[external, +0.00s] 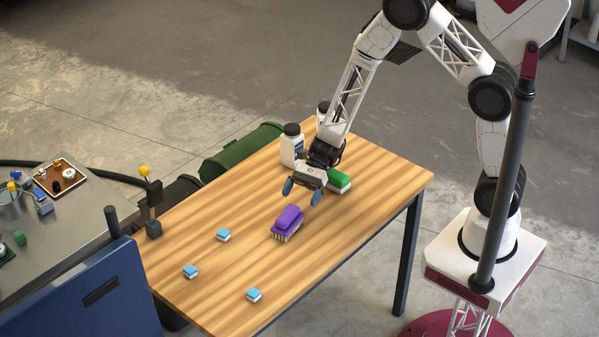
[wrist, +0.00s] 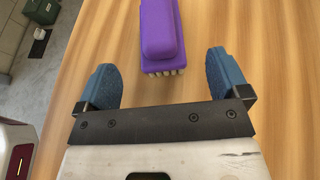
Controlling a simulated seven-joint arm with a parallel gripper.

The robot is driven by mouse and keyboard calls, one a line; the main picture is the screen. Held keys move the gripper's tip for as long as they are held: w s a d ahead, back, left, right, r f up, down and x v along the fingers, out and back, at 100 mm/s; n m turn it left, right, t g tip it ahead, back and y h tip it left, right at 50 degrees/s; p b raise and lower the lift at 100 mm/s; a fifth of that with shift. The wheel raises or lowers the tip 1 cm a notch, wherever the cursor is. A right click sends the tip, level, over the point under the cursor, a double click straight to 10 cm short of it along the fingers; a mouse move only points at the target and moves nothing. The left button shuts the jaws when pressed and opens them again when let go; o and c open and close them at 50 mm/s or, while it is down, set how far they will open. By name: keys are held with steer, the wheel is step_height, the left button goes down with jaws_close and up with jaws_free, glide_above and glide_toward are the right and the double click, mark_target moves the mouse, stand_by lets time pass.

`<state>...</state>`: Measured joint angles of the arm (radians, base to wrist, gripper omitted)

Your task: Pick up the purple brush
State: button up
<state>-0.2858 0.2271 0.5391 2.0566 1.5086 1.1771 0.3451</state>
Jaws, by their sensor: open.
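The purple brush (external: 288,221) lies bristles down on the wooden table, near its middle. It also shows in the wrist view (wrist: 161,32) at the top centre, with its pale bristles under the near end. My gripper (external: 302,190) is open and empty, above the table and a little behind the brush. In the wrist view the blue fingertips of my gripper (wrist: 163,78) stand apart, and the brush lies ahead of the gap between them, not between the fingers. The far end of the brush is cut off by the wrist view's top edge.
A green brush (external: 339,180) lies close to my gripper, at its right. White bottles with dark lids (external: 292,146) stand at the table's back edge. Several small blue-and-white blocks (external: 223,235) lie on the left and front of the wooden table (external: 365,215). The right front of the table is clear.

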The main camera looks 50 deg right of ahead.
mark_target(295, 206)
steer(key=shift+s+a+f, duration=0.15)
steer(key=shift+a+f, duration=0.15)
steer(key=shift+a, duration=0.35)
steer(key=shift+a, duration=0.1)
steer(key=shift+x, duration=2.55)
steer(key=shift+f, duration=0.1)
steer(key=shift+c, duration=0.2)
steer(key=c, duration=1)
